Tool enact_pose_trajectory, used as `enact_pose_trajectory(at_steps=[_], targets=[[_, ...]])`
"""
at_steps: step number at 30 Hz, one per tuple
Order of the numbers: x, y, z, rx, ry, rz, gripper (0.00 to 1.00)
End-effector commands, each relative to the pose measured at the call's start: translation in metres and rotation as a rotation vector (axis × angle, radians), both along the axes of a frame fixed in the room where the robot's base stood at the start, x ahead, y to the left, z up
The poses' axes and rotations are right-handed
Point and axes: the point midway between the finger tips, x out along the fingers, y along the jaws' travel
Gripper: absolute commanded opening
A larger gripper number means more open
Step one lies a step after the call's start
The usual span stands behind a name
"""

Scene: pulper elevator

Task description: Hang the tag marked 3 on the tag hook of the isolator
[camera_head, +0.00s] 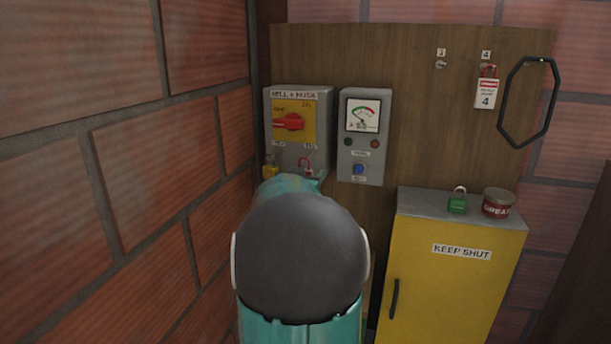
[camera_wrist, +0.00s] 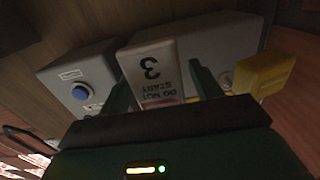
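The isolator (camera_head: 313,135) is a grey box with a red rotary handle (camera_head: 290,122) on a yellow plate. In the wrist view, the white tag marked 3 (camera_wrist: 152,72) appears upside down between the two fingers of my gripper (camera_wrist: 158,78). The fingers stand apart, and a small gap shows beside the right finger. In the head view, a red loop (camera_head: 305,161) shows at the isolator's lower edge. My arm hides the tag's body and my gripper there. Whether the loop sits on the tag hook is too small to tell.
A yellow padlock (camera_head: 270,167) is at the isolator's lower left. A grey meter box (camera_head: 363,136) stands to its right. Tag 4 (camera_head: 486,94) hangs on the board; hook 3 (camera_head: 440,64) is bare. A yellow cabinet (camera_head: 450,285) and a brick wall (camera_head: 160,180) flank my arm.

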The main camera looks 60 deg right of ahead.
Motion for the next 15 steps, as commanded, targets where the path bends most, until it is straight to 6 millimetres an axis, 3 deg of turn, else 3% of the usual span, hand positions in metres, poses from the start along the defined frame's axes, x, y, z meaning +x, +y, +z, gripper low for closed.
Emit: enact_pose_trajectory(at_steps=[10, 15], targets=[[0.000, 0.002, 0.000, 0.000, 0.000, 0.000, 0.67], [-0.003, 0.021, 0.001, -0.002, 0.000, 0.001, 0.67]])
